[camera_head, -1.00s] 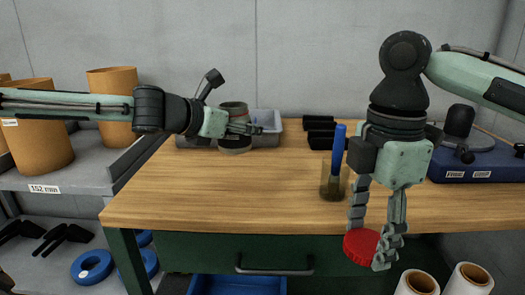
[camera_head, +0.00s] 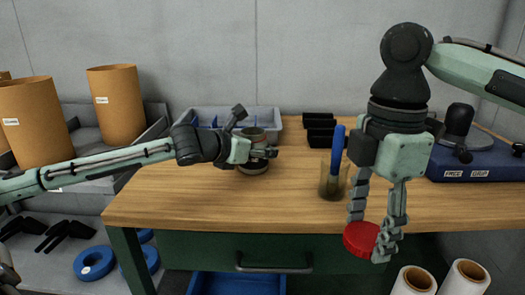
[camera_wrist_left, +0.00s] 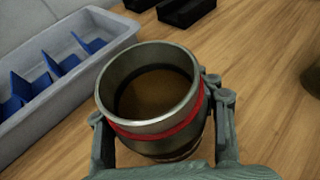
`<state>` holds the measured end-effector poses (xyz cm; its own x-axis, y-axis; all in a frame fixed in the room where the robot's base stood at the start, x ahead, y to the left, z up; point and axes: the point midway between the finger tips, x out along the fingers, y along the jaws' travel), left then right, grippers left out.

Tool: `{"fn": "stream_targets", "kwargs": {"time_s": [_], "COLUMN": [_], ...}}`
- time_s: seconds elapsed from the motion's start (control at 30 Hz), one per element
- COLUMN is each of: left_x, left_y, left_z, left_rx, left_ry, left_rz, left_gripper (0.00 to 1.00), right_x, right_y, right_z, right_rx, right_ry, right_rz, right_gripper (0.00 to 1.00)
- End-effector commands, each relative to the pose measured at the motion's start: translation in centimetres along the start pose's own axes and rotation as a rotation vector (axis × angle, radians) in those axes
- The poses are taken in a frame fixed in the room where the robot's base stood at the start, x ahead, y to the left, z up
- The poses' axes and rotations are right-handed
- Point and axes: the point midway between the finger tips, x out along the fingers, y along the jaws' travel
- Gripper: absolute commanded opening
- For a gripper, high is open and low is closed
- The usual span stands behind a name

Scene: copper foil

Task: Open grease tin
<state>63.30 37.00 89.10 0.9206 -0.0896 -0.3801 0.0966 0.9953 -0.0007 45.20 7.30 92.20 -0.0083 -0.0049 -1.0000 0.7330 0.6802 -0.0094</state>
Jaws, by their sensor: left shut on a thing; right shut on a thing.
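The grease tin (camera_head: 253,134) is a grey metal can with its top open. The left wrist view shows it close up (camera_wrist_left: 150,128), with a red band near its rim and brown content inside. My left gripper (camera_head: 262,154) is shut on the tin, with fingers on both sides of it in the left wrist view. The tin looks upright at the back middle of the table; I cannot tell whether its base touches the wood. My right gripper (camera_head: 372,229) is shut on the red lid (camera_head: 360,239), held apart from the tin, in front of the table edge.
A grey bin with blue dividers (camera_head: 280,126) stands behind the tin. Black trays (camera_head: 320,137) lie to its right. A glass with a blue-handled tool (camera_head: 334,184) stands near my right gripper. The table's front left (camera_head: 180,200) is clear.

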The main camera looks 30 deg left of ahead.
Motion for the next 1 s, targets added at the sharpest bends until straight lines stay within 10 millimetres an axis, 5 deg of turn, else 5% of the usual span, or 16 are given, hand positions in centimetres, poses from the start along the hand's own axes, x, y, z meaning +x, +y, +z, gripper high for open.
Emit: {"fn": "stream_targets", "kwargs": {"time_s": [0.33,0.37,0.57,1.0], "left_x": [0.06,0.10,0.09,-0.21], "left_y": [0.00,0.01,0.01,0.19], "left_z": [-0.07,-0.26,-0.24,-0.10], "left_rx": [0.000,-0.001,-0.001,0.002], "left_ry": [-0.003,0.000,0.000,-0.001], "left_rz": [0.000,0.000,0.000,0.003], "left_gripper": [0.00,0.51,0.76,0.78], "right_x": [-0.08,-0.07,-0.06,0.30], "right_y": [0.00,0.00,0.00,0.00], "right_z": [0.00,0.00,0.00,0.00], "right_rx": [0.000,0.000,0.000,0.000], "right_ry": [0.000,0.000,0.000,0.000], "right_rz": [0.000,0.000,0.000,0.000], "right_gripper": [0.19,0.19,0.19,0.19]}}
